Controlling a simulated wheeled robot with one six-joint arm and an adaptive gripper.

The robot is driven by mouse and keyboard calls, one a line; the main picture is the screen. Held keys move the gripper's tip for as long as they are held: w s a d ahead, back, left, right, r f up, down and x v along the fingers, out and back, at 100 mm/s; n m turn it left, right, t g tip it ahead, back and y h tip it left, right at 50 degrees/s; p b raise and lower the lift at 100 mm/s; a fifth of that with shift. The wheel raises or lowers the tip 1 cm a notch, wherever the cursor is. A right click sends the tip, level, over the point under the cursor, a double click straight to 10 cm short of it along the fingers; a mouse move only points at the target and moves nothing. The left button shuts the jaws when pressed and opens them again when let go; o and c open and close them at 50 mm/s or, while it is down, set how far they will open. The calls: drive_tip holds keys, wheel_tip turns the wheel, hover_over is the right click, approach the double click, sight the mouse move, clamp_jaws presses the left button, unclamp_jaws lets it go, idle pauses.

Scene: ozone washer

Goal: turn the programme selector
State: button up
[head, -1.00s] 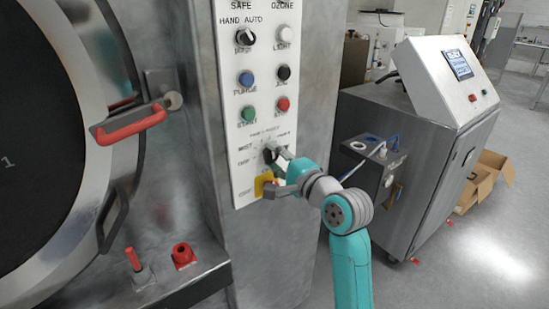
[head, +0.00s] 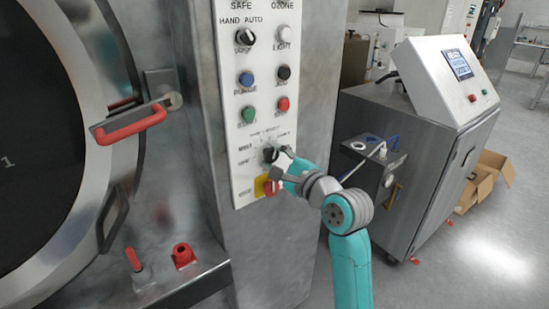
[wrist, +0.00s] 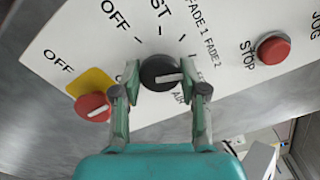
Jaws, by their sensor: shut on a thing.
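The programme selector is a round black knob with a white pointer line, on the white control panel. It shows in the wrist view (wrist: 158,70) and small in the head view (head: 269,154). In the wrist view its pointer line lies nearly level, its outer end to the right. My gripper (wrist: 162,80) has one finger on each side of the knob and is shut on it. In the head view my gripper (head: 276,163) reaches the panel from the lower right and partly covers the selector. Some labels around the knob are hidden by the fingers.
A red knob on a yellow plate (wrist: 92,106) sits close left of my left finger in the wrist view. A red stop button (wrist: 273,49) is farther right. In the head view, a red door handle (head: 130,128) is left and a steel cabinet (head: 430,150) right.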

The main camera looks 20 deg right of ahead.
drive_tip(key=o, duration=1.1)
drive_tip(key=v, duration=1.2)
drive_tip(key=shift+f, duration=0.1)
